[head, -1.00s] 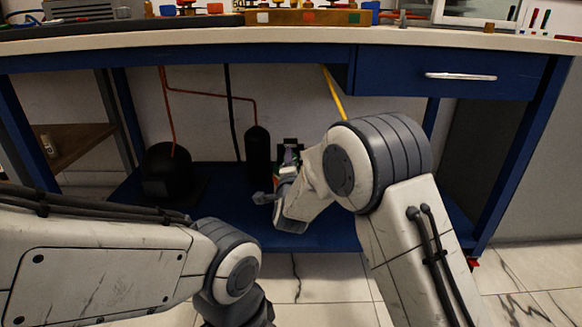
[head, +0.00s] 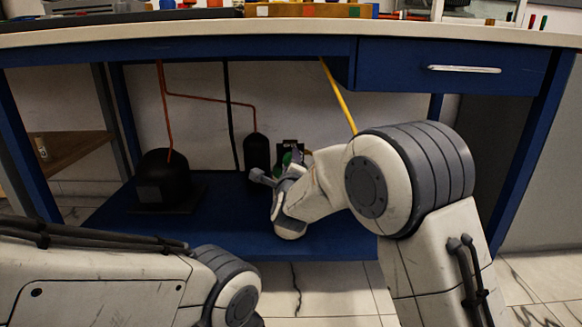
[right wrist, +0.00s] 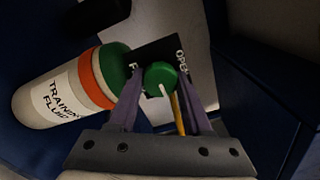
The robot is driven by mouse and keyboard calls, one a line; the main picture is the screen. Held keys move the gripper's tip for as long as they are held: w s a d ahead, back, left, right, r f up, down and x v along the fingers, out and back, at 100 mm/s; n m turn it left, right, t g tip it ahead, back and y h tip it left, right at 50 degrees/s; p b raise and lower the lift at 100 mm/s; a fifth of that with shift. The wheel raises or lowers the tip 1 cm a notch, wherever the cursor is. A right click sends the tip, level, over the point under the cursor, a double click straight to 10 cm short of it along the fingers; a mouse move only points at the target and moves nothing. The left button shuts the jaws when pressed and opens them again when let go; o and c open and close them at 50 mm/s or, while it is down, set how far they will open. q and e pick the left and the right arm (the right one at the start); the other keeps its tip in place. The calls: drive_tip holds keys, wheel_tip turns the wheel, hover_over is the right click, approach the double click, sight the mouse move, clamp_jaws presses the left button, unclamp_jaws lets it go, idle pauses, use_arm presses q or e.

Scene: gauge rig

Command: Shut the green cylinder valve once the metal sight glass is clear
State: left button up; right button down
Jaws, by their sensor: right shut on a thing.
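The green cylinder valve (right wrist: 160,76) is a round green knob with a pale pointer line, in front of a black plate (right wrist: 178,52) lettered "OPEN" at its right edge. My right gripper (right wrist: 160,88) has its two fingers on either side of the knob, closed on it. In the head view the green knob (head: 288,158) is small and partly hidden by my right gripper (head: 281,176), under the bench. A pale cylinder (right wrist: 62,100) with an orange band, green shoulder and "TRAINING FLUID" label lies left in the wrist view. I cannot make out the metal sight glass. My left gripper is out of view.
The blue lower shelf (head: 330,238) holds a squat black vessel (head: 165,180) and a slim black cylinder (head: 257,151). Red, black and yellow lines run down behind. The bench top (head: 290,34) and drawer (head: 455,75) are above my right arm.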

drive_tip(key=shift+a+f, duration=0.1)
idle(0.4)
drive_tip(key=shift+c, duration=1.6)
unclamp_jaws()
drive_tip(key=s+p, duration=0.4)
drive_tip(key=s, duration=0.6)
drive_tip(key=shift+s+p, duration=0.3)
